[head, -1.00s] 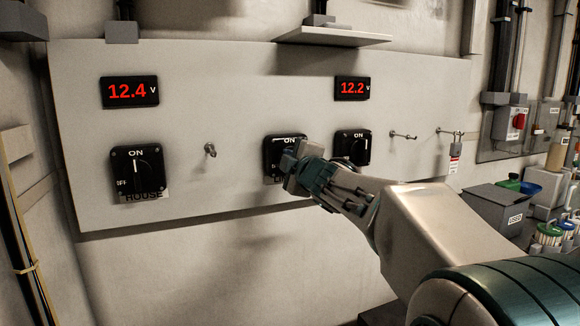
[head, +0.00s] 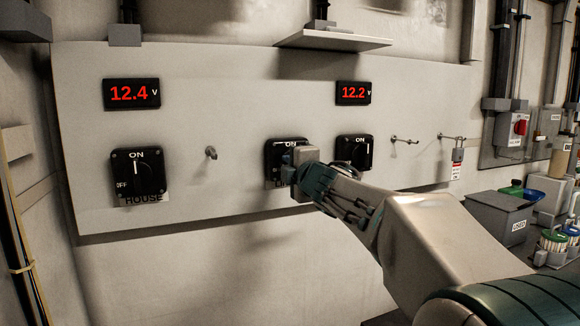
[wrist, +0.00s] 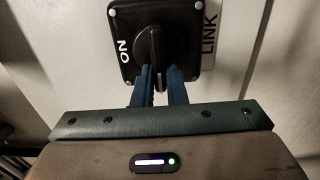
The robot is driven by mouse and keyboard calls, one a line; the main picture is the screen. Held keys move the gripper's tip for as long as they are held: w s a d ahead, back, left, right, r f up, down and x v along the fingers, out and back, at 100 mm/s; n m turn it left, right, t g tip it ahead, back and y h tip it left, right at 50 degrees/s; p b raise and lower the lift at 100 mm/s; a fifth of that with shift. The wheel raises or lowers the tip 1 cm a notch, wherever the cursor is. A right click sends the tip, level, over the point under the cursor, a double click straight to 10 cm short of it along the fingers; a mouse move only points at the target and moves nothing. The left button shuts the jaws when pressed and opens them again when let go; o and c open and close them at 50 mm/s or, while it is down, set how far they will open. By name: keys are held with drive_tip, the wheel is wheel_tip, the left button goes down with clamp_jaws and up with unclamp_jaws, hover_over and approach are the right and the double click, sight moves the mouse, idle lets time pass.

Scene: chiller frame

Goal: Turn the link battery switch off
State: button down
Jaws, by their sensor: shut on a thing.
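The link battery switch is a black square plate with a black knob, marked LINK, in the wrist view (wrist: 154,42). In the head view the switch (head: 273,160) is partly hidden behind my gripper (head: 287,170). In the wrist view my gripper (wrist: 158,74) has its blue fingers on both sides of the knob's lower end, shut on it. The knob's long axis runs up and down there, crosswise to the ON mark at the left. The OFF mark is hidden.
The HOUSE switch (head: 138,172) is at the left, its pointer toward ON. Another switch (head: 355,152) stands close at the right, partly behind my wrist. Pegs (head: 405,140) and a hanging padlock (head: 457,154) are farther right. A shelf (head: 332,40) juts out above.

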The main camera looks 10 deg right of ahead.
drive_tip(key=c, duration=1.5)
unclamp_jaws()
drive_tip(key=shift+o, duration=0.2)
drive_tip(key=s+d+p, duration=0.2)
drive_tip(key=s, duration=1.1)
drive_tip(key=shift+s+d, duration=0.25)
drive_tip(key=shift+d, duration=0.1)
